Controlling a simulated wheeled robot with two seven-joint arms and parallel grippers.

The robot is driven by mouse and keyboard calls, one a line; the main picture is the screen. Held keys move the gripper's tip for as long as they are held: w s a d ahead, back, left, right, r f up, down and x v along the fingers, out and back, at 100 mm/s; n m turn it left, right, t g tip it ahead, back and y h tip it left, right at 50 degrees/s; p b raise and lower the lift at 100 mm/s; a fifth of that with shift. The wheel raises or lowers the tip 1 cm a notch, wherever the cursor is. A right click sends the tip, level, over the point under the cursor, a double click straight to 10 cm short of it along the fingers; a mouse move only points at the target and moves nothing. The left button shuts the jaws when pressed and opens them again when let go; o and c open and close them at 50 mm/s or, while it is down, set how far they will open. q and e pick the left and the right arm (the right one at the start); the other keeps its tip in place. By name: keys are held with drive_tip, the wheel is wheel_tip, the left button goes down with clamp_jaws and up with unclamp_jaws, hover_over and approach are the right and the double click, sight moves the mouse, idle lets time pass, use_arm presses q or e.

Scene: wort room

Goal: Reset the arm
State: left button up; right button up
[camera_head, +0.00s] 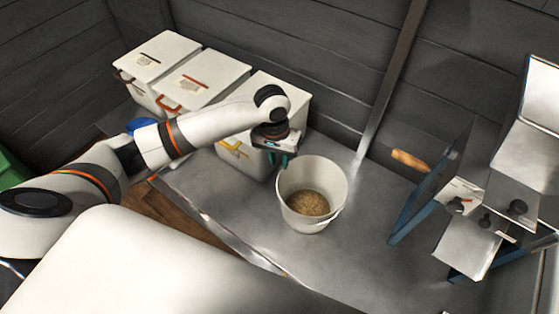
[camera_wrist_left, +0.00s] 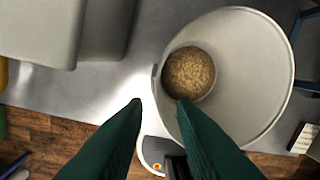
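My left arm reaches in from the left in the head view. My left gripper (camera_head: 279,158) points down just left of the white bucket (camera_head: 330,172), above the metal table. In the left wrist view the dark green fingers (camera_wrist_left: 160,104) stand apart with nothing between them, so it is open and empty. The bucket (camera_wrist_left: 250,60) also shows there, with its near rim close to the right fingertip. Whether they touch I cannot tell. Tan grain (camera_head: 308,203) lies at the bottom of the bucket, also in the left wrist view (camera_wrist_left: 189,74). My right gripper is not in view.
White lidded bins (camera_head: 160,55) stand in a row at the back left, the nearest partly behind my arm. A blue-framed metal machine (camera_head: 475,247) stands at the right, near a wooden handle (camera_head: 409,159). The metal table (camera_head: 366,240) is bare between bucket and machine.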

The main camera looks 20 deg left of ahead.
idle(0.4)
use_arm(q)
drive_tip(key=s+d+f+m+t+h, duration=0.2)
drive_tip(key=s+d+m, duration=0.2)
drive_tip(key=s+d, duration=0.55)
drive_tip(key=s+a+n+t+y, duration=0.1)
drive_tip(key=s+a+t+y, duration=0.15)
drive_tip(key=s+a, duration=0.95)
wheel_tip(320, 180, down, 24)
drive_tip(key=d+g, duration=0.2)
drive_tip(key=s+a+f+g, duration=0.1)
drive_tip(key=s+a+f, duration=0.2)
drive_tip(key=s+f, duration=1.4)
drive_tip(key=shift+s+a+f, duration=0.15)
drive_tip(key=shift+s, duration=0.25)
